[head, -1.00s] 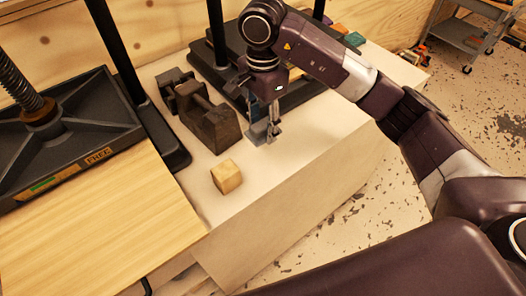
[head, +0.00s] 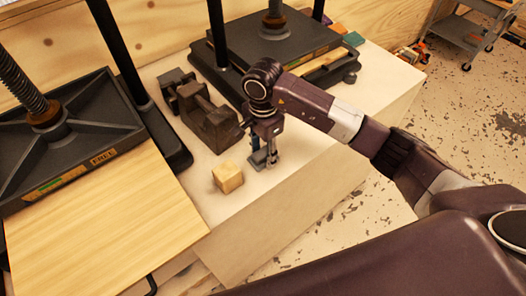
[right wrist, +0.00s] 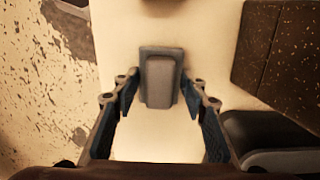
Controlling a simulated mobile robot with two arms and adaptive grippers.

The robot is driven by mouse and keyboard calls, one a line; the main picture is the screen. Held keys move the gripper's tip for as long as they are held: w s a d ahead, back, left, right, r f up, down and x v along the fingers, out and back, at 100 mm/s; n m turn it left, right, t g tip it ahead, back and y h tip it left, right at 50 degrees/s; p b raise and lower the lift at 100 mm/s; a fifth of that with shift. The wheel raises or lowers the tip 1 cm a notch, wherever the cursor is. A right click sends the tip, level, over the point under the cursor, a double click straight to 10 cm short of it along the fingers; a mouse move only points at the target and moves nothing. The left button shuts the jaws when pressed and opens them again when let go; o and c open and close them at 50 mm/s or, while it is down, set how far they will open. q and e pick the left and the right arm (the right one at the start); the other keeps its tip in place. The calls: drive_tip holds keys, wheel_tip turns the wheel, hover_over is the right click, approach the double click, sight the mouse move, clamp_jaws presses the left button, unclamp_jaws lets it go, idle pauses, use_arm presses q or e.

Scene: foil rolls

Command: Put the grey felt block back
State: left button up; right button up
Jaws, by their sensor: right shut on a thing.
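The grey felt block (head: 258,159) is a small blue-grey piece at the fingers of my right gripper (head: 265,157). In the right wrist view the block (right wrist: 161,80) sits between the two fingertips of that gripper (right wrist: 160,84), which is shut on it. The block is close over the pale bench top; I cannot tell whether it touches. In the head view the fingers partly hide it. My left gripper is not in view.
A light wooden cube (head: 228,177) lies just in front and left of my right gripper. A dark notched block (head: 208,122) stands behind it. Black presses stand at left (head: 75,130) and back (head: 275,45). The pale bench (head: 310,150) is clear to the right.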

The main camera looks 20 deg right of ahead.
sight(263, 152)
drive_tip(key=shift+f, duration=0.15)
drive_tip(key=o, duration=1.1)
drive_tip(key=shift+w+r, duration=0.1)
drive_tip(key=shift+r, duration=0.3)
wheel_tip(263, 152, up, 10)
drive_tip(key=b, duration=0.3)
drive_tip(key=shift+f, duration=0.15)
drive_tip(key=shift+r, duration=0.95)
drive_tip(key=shift+f, duration=0.1)
